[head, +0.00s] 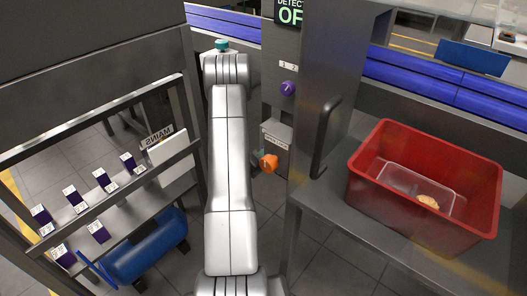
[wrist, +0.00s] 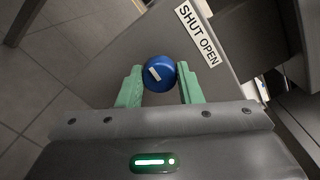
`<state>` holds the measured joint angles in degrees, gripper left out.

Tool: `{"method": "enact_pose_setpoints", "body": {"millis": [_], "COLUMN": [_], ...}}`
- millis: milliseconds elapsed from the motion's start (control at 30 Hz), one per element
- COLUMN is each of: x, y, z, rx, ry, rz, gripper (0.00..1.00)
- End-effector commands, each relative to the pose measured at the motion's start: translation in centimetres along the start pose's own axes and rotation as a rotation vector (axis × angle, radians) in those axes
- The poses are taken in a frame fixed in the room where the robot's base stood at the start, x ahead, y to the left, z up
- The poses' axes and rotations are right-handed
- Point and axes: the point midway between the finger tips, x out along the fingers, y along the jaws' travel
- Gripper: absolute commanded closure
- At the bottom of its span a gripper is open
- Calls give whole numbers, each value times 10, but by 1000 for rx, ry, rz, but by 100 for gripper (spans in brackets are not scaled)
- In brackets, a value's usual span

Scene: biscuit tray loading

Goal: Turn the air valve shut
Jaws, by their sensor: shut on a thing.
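In the wrist view, a round blue valve knob (wrist: 160,74) with a short white mark on its left part sits between the two green fingers of my gripper (wrist: 160,82). The fingers are shut on the knob, one on each side. A white label (wrist: 198,35) reading SHUT and OPEN is on the grey panel just above and right of the knob. I cannot tell for sure which word the mark points to. In the head view, my arm runs up the middle, and I cannot make out the blue knob there.
In the head view, an orange knob (head: 269,162) and a purple knob (head: 288,88) are right of my arm. A red crate (head: 420,215) holding a clear tray stands on the right bench. A rack (head: 95,215) and a blue cylinder (head: 148,246) are at left.

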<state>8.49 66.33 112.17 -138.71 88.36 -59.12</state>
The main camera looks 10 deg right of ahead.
Motion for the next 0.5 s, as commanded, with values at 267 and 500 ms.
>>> {"method": "enact_pose_setpoints", "body": {"millis": [267, 500], "x": [0, 0], "y": [0, 0], "z": [0, 0], "rx": [-101, -100], "ry": [2, 2], "rz": [4, 4], "gripper": [90, 64]}}
